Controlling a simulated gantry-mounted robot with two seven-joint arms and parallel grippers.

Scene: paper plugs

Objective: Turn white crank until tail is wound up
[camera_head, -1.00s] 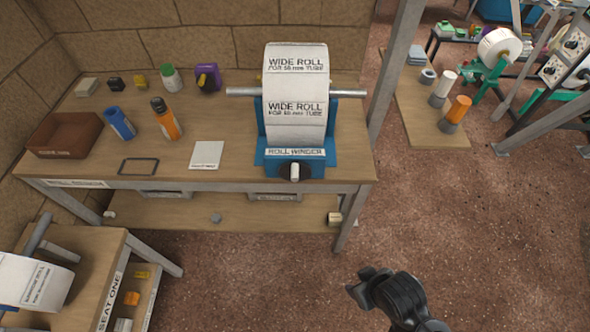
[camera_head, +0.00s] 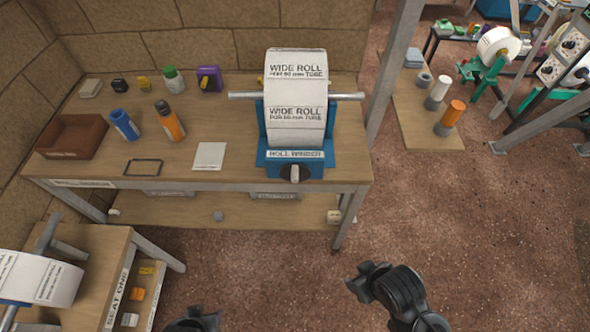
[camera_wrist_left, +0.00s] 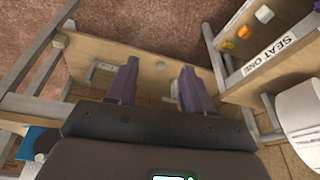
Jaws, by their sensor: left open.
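The white crank (camera_head: 295,173) stands upright at the front of the blue roll winder (camera_head: 326,160), against a dark round hub. Above it sits the white wide roll (camera_head: 297,90) on a grey bar (camera_head: 345,96); its paper hangs down the front, and I cannot tell where a loose tail ends. My left gripper (camera_wrist_left: 160,82) is open and empty in the left wrist view, over the lower shelf. In the head view a dark part of my left arm shows at the bottom edge, away from the crank. My right arm's dark end (camera_head: 375,285) is over the floor, apart from the bench; its jaws are unclear.
Bottles, a brown tray (camera_head: 72,136), a white card (camera_head: 210,156) and a black frame (camera_head: 142,167) lie on the bench left of the winder. The SEAT ONE table (camera_head: 100,262) stands at lower left with another roll (camera_head: 40,280).

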